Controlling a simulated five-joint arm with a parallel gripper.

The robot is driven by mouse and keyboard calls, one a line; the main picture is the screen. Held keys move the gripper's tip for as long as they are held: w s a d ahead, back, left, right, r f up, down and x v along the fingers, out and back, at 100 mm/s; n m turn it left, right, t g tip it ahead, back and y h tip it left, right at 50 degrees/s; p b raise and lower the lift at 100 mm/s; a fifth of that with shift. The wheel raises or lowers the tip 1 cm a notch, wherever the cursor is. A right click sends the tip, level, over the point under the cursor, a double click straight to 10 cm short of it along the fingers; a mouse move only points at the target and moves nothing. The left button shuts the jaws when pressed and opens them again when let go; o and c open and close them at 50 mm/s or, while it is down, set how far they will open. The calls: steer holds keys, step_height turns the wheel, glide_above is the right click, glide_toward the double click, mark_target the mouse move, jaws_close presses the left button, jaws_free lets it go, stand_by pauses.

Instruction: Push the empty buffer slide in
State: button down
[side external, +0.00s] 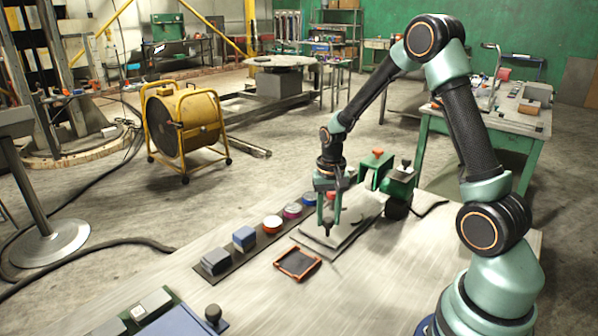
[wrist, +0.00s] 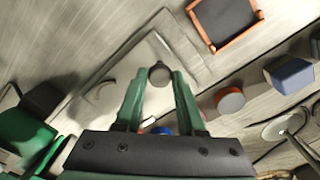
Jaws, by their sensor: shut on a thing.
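My gripper (side external: 328,228) points down over a flat grey slide (side external: 357,226) on the table. In the wrist view, its two green fingers (wrist: 160,76) are shut on a dark round knob (wrist: 160,70) at the slide's end. The slide looks like stepped grey plates, and I see no part standing on its visible surface. The wrist view also shows the slide (wrist: 120,62), partly hidden by the fingers. How far it is pushed in or out, I cannot tell.
An orange-rimmed dark tray (side external: 297,263) lies beside the slide. A dark strip holds a grey block (side external: 216,261), a blue block (side external: 244,238) and several round pieces. A green clamp-like device (side external: 398,184) stands behind. A black-knobbed blue slide (side external: 181,321) lies at the front edge.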

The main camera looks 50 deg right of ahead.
steer(key=d, duration=1.4)
steer(key=shift+d+r, duration=0.1)
steer(key=shift+d, duration=0.25)
steer(key=c, duration=0.7)
jaws_free()
steer(key=shift+o, duration=1)
steer(key=shift+a, duration=0.1)
step_height(320, 180, up, 12)
